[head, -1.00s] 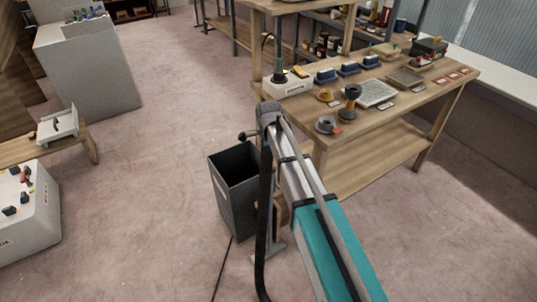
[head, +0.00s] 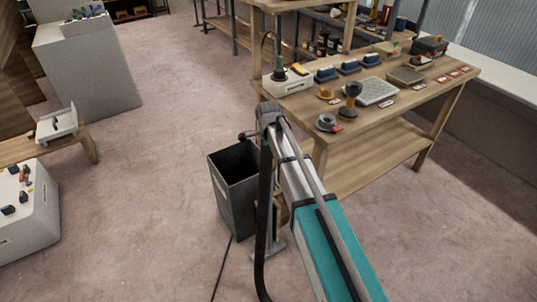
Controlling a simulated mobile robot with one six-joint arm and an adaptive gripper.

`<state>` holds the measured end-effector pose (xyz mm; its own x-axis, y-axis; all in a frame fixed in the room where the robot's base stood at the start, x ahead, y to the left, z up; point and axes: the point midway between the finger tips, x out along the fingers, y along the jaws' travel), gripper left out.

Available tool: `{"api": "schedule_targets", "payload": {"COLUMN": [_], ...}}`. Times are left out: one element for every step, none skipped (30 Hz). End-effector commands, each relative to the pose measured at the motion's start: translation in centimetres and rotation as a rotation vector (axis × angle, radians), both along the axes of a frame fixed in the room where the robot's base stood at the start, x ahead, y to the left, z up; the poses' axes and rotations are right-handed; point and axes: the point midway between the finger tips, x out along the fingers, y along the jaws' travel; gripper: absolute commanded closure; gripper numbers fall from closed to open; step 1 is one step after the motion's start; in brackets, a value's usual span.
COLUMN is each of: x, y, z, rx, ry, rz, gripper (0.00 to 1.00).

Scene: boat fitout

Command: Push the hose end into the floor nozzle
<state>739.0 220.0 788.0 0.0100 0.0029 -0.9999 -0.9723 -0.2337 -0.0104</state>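A black hose (head: 264,200) hangs along my arm and runs down to the bottom edge of the head view. Its end cannot be made out. A grey piece with a flat foot (head: 272,252) stands on the floor beside the hose, partly hidden by my arm. It may be the floor nozzle, but I cannot tell for sure. My arm reaches forward from the bottom of the view. My gripper cannot be made out; it seems hidden behind the arm.
A dark open bin (head: 221,188) stands just left of my arm. A wooden workbench (head: 382,134) with tools and parts is at the right. A thin cable (head: 222,268) lies on the floor. A white cabinet (head: 38,228) is at the left. The carpet between is clear.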

Motion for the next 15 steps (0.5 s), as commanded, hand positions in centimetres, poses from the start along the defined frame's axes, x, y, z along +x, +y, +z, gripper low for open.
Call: {"api": "schedule_targets", "payload": {"x": [0.00,0.01,0.01,0.01,0.01,0.02,0.02,0.02,0.02,0.02,0.02,0.03,0.03,0.03,0.04], "y": [0.01,0.01,0.01,0.01,0.01,0.01,0.00,0.00,0.00,0.00,0.00,0.01,0.01,0.01,0.01], "z": [-0.03,-0.02,-0.02,-0.01,-0.01,-0.01,0.00,0.00,0.01,0.01,0.01,0.01,0.02,0.02,0.03], "rx": [0.000,0.000,0.000,0.000,0.000,0.000,0.000,0.000,0.000,0.000,0.000,0.000,0.000,0.000,0.000], "ry": [0.000,0.000,0.000,0.000,0.000,-0.001,-0.001,-0.001,-0.001,-0.001,-0.001,-0.001,-0.001,-0.001,-0.001], "rz": [0.000,0.000,0.000,0.000,0.000,0.000,0.000,0.000,0.000,0.000,0.000,0.000,0.000,0.000,0.000], "gripper": [0.34,0.28,0.21,0.16,0.16,0.16,0.16,0.16,0.16,0.16,0.16,0.16,0.16,0.16,0.16]}}
